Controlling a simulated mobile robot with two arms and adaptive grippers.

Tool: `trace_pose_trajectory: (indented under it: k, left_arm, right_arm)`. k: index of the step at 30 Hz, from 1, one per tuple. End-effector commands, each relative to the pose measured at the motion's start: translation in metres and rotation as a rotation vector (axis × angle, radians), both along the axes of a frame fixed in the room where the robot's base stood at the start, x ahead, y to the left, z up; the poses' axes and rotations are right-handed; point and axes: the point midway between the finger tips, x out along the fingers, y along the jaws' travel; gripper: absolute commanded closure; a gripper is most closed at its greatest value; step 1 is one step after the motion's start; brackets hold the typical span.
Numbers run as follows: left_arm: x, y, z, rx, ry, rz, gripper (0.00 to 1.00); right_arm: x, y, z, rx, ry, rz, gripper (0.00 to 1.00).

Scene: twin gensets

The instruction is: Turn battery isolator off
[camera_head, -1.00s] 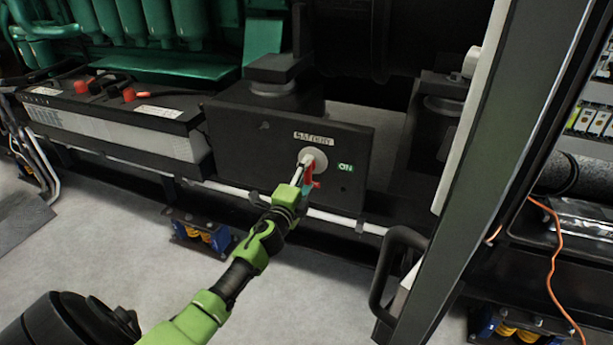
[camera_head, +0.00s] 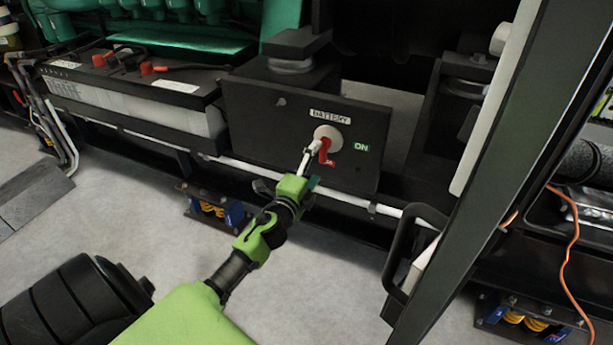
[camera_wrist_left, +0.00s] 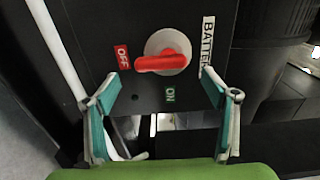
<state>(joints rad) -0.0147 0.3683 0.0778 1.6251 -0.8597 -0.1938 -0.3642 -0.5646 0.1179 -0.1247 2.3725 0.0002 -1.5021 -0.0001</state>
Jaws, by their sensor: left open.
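The battery isolator is a red handle (camera_head: 325,150) on a pale round disc (camera_head: 329,134), on a dark box (camera_head: 270,128) labelled BATTERY. In the left wrist view the handle (camera_wrist_left: 160,63) points left toward the red OFF label (camera_wrist_left: 122,57), and the green ON label (camera_wrist_left: 170,95) lies below the disc. In the head view the handle points down, with ON to the right. My left gripper (camera_head: 310,170) is open and empty, just in front of the handle. In the left wrist view its fingers (camera_wrist_left: 162,85) are spread wide, clear of the handle. My right gripper is out of view.
A battery (camera_head: 135,100) with red terminals stands left of the box. A pale pipe (camera_head: 260,171) runs below it. A dark frame post with a handle (camera_head: 398,250) stands to the right. An orange cable (camera_head: 567,250) hangs beyond it. Pale floor lies open below.

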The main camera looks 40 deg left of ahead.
Motion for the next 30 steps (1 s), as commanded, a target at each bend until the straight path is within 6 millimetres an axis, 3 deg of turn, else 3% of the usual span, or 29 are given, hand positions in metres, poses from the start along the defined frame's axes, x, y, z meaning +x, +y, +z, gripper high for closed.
trace_pose_trajectory:
  k: [6,12,30]
  left_arm:
    - [-0.043,-0.011,-0.001,0.001,0.002,-0.001,0.22]
    - [-0.064,-0.015,0.000,0.001,0.001,0.000,0.22]
    - [-0.068,-0.016,0.000,0.002,0.000,0.000,0.22]
  right_arm:
    - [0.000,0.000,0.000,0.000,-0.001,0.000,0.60]
    - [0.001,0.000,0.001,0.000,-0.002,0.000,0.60]
    - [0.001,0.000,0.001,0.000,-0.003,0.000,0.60]
